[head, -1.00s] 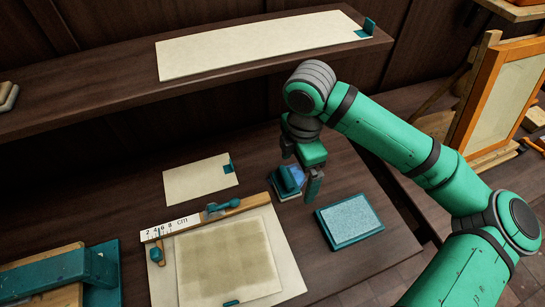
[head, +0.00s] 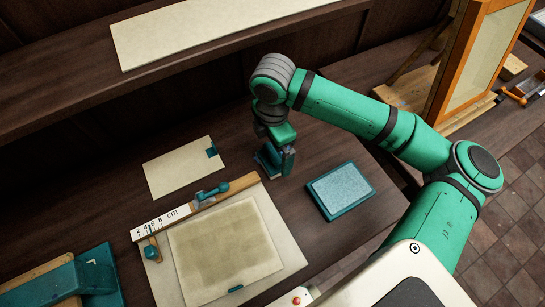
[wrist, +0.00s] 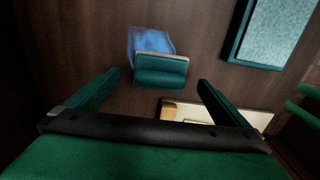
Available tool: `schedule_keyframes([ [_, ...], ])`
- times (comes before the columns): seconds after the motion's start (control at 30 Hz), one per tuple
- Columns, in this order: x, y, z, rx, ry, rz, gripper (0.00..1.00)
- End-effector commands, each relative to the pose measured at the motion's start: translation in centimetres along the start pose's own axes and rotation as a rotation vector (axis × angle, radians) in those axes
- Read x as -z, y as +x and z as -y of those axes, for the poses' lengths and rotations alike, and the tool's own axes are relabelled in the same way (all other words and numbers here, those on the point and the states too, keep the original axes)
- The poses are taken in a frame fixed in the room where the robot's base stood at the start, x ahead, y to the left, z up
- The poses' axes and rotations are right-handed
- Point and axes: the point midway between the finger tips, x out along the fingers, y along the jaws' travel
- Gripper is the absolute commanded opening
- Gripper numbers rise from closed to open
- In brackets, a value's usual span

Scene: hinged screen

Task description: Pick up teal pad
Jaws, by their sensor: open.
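A small teal pad (wrist: 160,71) with a pale edge lies on the dark bench, beside or partly over a blue patch (wrist: 148,41) that looks like cloth. In the head view, the teal pad (head: 264,164) is partly hidden behind my gripper (head: 279,160). My gripper is open, pointing down close to the pad. In the wrist view, the pad sits ahead of and between the two fingertips of my gripper (wrist: 160,77), with gaps on both sides; I see no contact.
A teal tray with a pale blue speckled top (head: 342,189) lies to the right. A ruler strip (head: 160,223) and a framed sheet (head: 228,252) lie in front. A cream card (head: 180,168) lies to the left. A shelf (head: 80,85) overhangs behind.

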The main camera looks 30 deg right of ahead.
Motion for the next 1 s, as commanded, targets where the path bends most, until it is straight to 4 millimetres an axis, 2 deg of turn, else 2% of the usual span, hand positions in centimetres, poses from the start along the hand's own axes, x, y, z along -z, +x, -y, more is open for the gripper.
schedule_keyframes([
  [0.2, 0.1, 2.8, 0.0, 0.000, 0.000, -0.001, 1.00],
  [0.5, 0.1, 3.3, 0.0, -0.001, -0.001, -0.001, 1.00],
  [0.53, 0.1, 3.3, 0.0, -0.001, -0.001, -0.001, 0.98],
  [0.57, 0.1, 3.3, 0.0, -0.001, -0.001, -0.001, 0.90],
  [0.7, 0.1, 3.3, 0.0, -0.001, -0.001, -0.001, 0.57],
  [0.8, 0.1, 3.3, 0.0, -0.002, -0.001, -0.001, 0.50],
  [1.0, 0.1, 3.2, 0.0, -0.002, -0.001, -0.001, 0.50],
])
